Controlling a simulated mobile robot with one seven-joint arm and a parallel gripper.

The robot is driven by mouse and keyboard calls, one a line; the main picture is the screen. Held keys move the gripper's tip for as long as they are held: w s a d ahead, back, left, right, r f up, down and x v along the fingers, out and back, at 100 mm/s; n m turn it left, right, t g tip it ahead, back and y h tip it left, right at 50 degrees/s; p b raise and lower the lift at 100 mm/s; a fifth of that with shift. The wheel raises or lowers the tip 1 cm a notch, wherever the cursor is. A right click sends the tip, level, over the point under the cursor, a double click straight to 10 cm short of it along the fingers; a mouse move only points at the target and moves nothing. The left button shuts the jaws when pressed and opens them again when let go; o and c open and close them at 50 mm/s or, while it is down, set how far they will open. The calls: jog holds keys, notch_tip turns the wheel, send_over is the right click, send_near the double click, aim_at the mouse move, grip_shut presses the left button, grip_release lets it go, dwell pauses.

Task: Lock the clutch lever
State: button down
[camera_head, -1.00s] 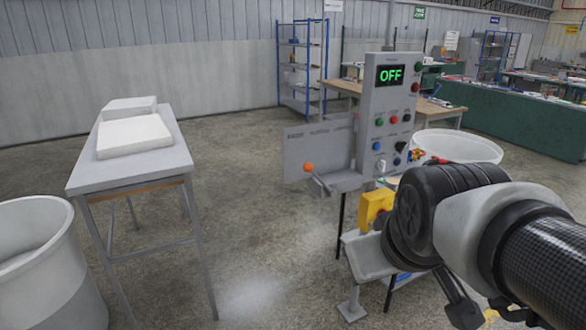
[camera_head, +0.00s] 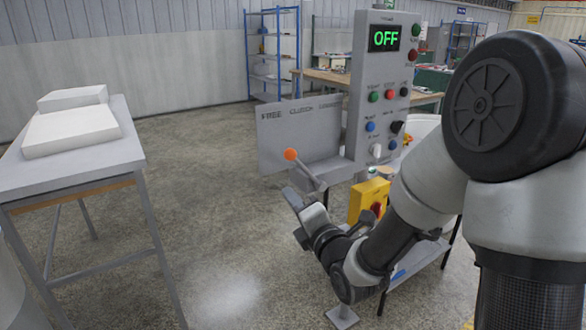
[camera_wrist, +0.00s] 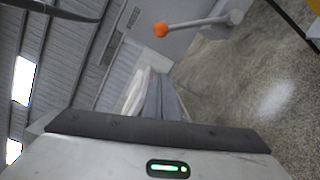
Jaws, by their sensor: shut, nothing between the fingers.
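The clutch lever (camera_head: 306,171) is a short grey arm with an orange ball knob (camera_head: 290,154). It slants up and left in front of a grey plate (camera_head: 300,132) lettered FREE on the left and CLUTCH in the middle; the right word is hard to read. The knob lies toward the FREE side. My gripper (camera_head: 296,203) is shut and empty, just below the lever, with a small apparent gap. In the wrist view the knob (camera_wrist: 160,30) and lever arm (camera_wrist: 205,22) show near the top, clear of the hand.
The control panel (camera_head: 382,85) has a green OFF display, coloured buttons and a black knob. A yellow box with a red switch (camera_head: 369,200) sits below it, close to my arm. A grey table (camera_head: 75,150) stands left. The floor between is free.

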jog(key=shift+w+a, duration=0.1)
jog(key=shift+w, duration=0.05)
dwell(0.3)
jog(key=w+a+r+p, duration=0.1)
jog(key=w+r+p, duration=0.1)
jog(key=w, duration=0.9)
jog(key=shift+a, duration=0.35)
jog(key=shift+w+r, duration=0.1)
jog(key=shift+w, duration=0.05)
